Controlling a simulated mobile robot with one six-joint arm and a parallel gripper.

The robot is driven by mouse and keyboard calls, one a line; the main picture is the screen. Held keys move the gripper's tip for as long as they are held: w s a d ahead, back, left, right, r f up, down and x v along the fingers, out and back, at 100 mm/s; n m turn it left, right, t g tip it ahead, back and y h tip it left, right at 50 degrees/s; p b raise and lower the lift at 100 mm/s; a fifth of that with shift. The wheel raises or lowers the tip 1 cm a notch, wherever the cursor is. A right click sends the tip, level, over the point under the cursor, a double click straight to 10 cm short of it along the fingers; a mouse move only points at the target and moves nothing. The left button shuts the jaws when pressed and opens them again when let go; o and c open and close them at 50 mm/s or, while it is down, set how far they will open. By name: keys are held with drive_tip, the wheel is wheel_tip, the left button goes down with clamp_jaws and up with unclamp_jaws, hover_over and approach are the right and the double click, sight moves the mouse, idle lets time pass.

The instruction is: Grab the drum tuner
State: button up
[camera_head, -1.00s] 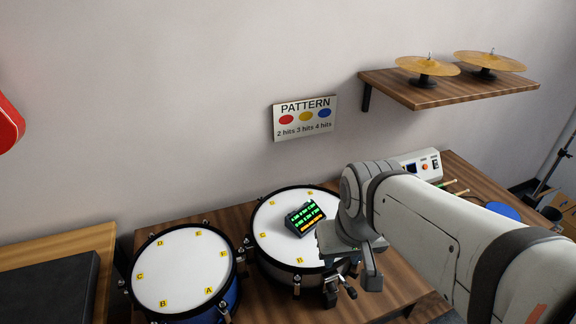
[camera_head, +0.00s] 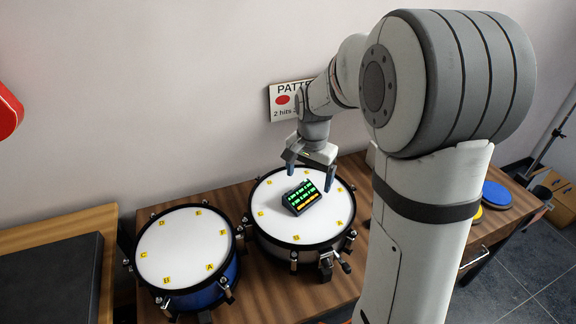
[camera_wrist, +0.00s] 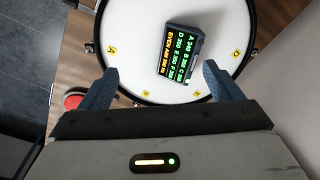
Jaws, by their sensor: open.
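The drum tuner is a small dark box (camera_head: 303,197) with a lit green and orange display. It lies on the white head of the right drum (camera_head: 275,225). In the wrist view the tuner (camera_wrist: 179,53) is upper middle, ahead of the space between my two blue fingers. My gripper (camera_head: 310,176) is above the far side of that drum, pointing down. In the wrist view my gripper (camera_wrist: 160,86) is open with nothing between its fingers. The tuner stands apart from both fingers.
A blue drum (camera_head: 183,247) with lettered yellow tags stands to the left on the wooden table (camera_head: 190,201). A pattern sign (camera_head: 283,101) hangs on the wall, partly hidden by my arm. A red round thing (camera_wrist: 75,98) shows in the wrist view.

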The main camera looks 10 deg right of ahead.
sight(304, 194)
drive_tip(key=w+f+m, duration=0.1)
drive_tip(key=w+f, duration=0.1)
drive_tip(key=w, duration=0.1)
drive_tip(key=w+f+m, duration=0.1)
drive_tip(key=w+f, duration=0.2)
drive_tip(key=shift+a+m+g+p, duration=0.15)
drive_tip(key=shift+m+g+p, duration=0.15)
drive_tip(key=shift+m+g, duration=0.1)
drive_tip(key=shift+w+f, duration=0.1)
drive_tip(key=shift+f, duration=0.2)
drive_tip(key=f, duration=0.2)
drive_tip(key=f+p, duration=0.1)
drive_tip(key=f, duration=0.4)
drive_tip(key=shift+d+f, duration=0.2)
drive_tip(key=shift+d, duration=0.2)
drive_tip(key=c, duration=1.1)
drive_tip(key=shift+c, duration=0.2)
